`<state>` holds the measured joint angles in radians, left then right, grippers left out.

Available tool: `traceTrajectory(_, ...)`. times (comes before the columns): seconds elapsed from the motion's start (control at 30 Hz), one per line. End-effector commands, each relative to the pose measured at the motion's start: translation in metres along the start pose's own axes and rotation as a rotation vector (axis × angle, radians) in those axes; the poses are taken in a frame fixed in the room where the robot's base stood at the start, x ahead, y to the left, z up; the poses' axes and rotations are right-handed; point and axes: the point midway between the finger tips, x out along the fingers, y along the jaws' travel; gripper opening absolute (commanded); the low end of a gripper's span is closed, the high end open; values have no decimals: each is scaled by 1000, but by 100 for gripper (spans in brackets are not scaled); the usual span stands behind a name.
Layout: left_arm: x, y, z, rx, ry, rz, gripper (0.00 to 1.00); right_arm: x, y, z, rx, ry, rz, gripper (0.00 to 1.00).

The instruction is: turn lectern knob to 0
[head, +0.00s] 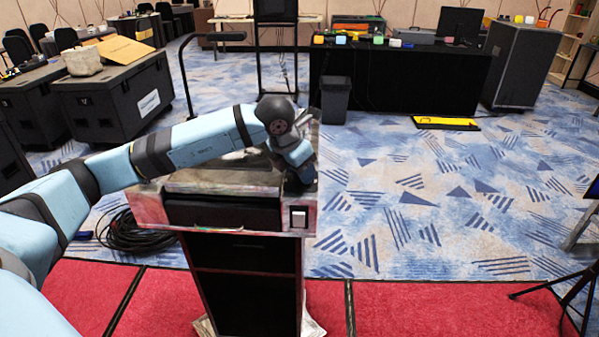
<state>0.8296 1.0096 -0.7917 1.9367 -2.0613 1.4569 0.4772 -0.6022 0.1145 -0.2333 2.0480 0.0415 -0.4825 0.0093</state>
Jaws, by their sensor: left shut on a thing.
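The lectern (150,207) stands in front of me, with a worn wooden top and a dark open body below. My left arm reaches in from the left across its top. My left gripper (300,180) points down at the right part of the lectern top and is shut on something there. The knob is hidden behind the gripper and wrist, so its setting cannot be read. A small white switch plate (298,217) shows on the lectern's front right, just below the gripper. My right gripper is not in view.
A thin black stand (187,80) rises behind the lectern's left side. Coiled black cable (135,233) lies on the floor at left. Black cases (112,100) stand at back left. A black-draped table (395,80) and a bin (335,100) stand behind.

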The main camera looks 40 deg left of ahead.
Motion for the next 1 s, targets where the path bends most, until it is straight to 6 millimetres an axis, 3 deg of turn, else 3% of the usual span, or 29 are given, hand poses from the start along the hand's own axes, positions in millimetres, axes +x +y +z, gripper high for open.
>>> traceTrajectory(0.57,-1,1,1,-32,-3,14,22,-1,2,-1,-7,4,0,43)
traceTrajectory(0.6,-1,1,1,-32,-3,14,53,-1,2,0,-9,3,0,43)
traceTrajectory(0.67,-1,0,1,-32,-3,14,67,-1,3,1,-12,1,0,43)
traceTrajectory(1.0,-3,0,1,-30,-1,13,70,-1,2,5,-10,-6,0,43)
